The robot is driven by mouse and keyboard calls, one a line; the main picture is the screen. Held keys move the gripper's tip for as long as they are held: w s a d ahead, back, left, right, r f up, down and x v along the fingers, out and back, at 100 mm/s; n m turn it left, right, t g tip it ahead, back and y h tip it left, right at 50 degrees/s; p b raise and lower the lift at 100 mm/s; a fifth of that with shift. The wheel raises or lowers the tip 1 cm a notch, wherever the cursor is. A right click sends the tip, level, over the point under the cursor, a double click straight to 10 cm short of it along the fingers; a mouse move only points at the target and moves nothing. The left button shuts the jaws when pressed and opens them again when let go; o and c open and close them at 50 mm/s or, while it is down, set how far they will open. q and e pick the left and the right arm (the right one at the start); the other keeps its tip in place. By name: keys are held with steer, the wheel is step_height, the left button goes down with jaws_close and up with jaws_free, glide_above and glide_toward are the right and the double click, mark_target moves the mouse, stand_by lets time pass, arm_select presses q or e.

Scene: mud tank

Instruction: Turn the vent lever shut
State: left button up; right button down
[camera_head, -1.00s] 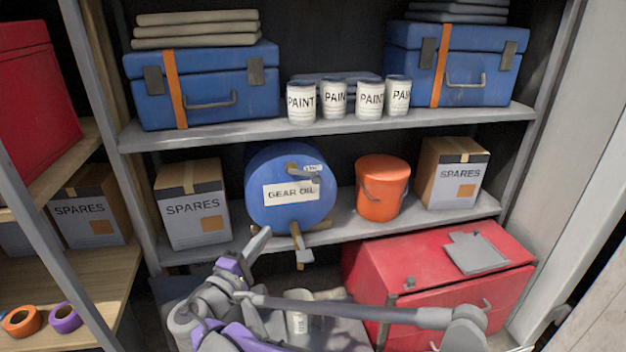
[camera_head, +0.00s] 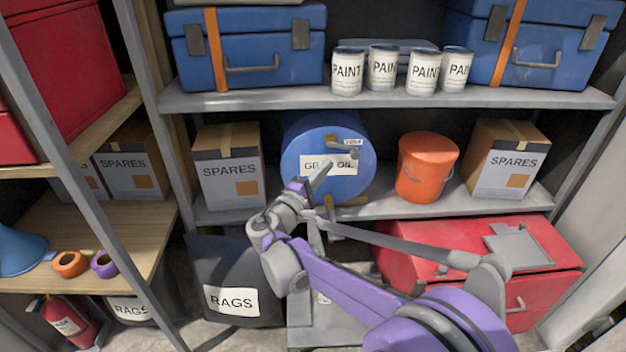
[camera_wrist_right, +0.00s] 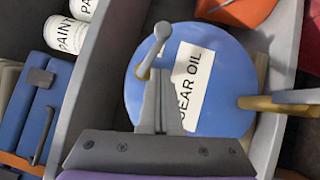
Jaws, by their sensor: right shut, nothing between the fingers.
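The blue gear oil drum (camera_head: 300,150) lies on the middle shelf with its round face toward me. The vent lever (camera_head: 353,152), a grey handle, is on the upper part of that face beside a small white tag. In the right wrist view the lever (camera_wrist_right: 152,48) slants across the drum face, with a rounded end at the top. My right gripper (camera_head: 322,172) is in front of the drum and covers part of the label. Its fingers (camera_wrist_right: 158,78) are shut and empty, close to the lever's lower end; I cannot tell if they touch. My left gripper is not in view.
A brass tap (camera_wrist_right: 262,102) sticks out low on the drum. A spares box (camera_head: 229,180) stands left of the drum, an orange bucket (camera_head: 427,170) right. Paint cans (camera_head: 384,70) stand on the shelf above. A red chest (camera_head: 470,240) is below right.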

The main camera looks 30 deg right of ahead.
mark_target(352, 150)
steer(key=shift+s+d+r+p, duration=0.1)
steer(key=shift+s+d+r, duration=0.05)
steer(key=shift+d, duration=0.55)
steer(key=shift+s+d+r+p, duration=0.15)
steer(key=shift+d, duration=0.6)
steer(key=shift+s+d+r+p, duration=0.1)
steer(key=shift+s+d+r, duration=0.05)
steer(key=shift+d, duration=0.55)
steer(key=shift+r, duration=0.1)
steer(key=shift+s+d, duration=0.1)
steer(key=shift+d, duration=0.05)
steer(key=shift+n, duration=0.5)
steer(key=shift+d+r, duration=0.1)
steer(key=shift+r, duration=0.2)
steer(key=shift+f, duration=0.2)
